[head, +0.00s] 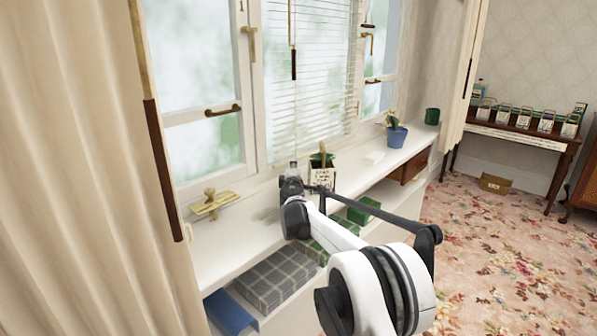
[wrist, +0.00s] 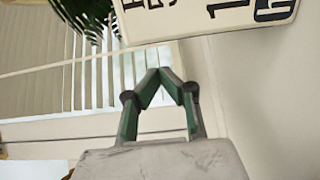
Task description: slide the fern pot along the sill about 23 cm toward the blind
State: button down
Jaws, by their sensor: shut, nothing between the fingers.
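The fern pot, a dark pot (head: 322,161) with a little green growth and a brown upright piece, stands on the white sill (head: 240,238) below the blind (head: 310,70). A white label with dark lettering (head: 322,178) shows at its front. In the wrist view, dark fronds (wrist: 88,16) and a lettered white plate (wrist: 225,14) show at the top edge. My gripper (head: 292,168) is just left of the pot in the head view. Its fingers (wrist: 158,74) meet at the tips with nothing between them. I cannot tell whether it touches the pot.
A brass piece (head: 213,204) is on the sill to the left. Checked boxes (head: 277,278) and a green box (head: 364,210) are below the sill.

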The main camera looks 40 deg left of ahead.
jog(key=p+v, duration=0.1)
jog(key=v, duration=0.9)
jog(key=shift+p, duration=0.35)
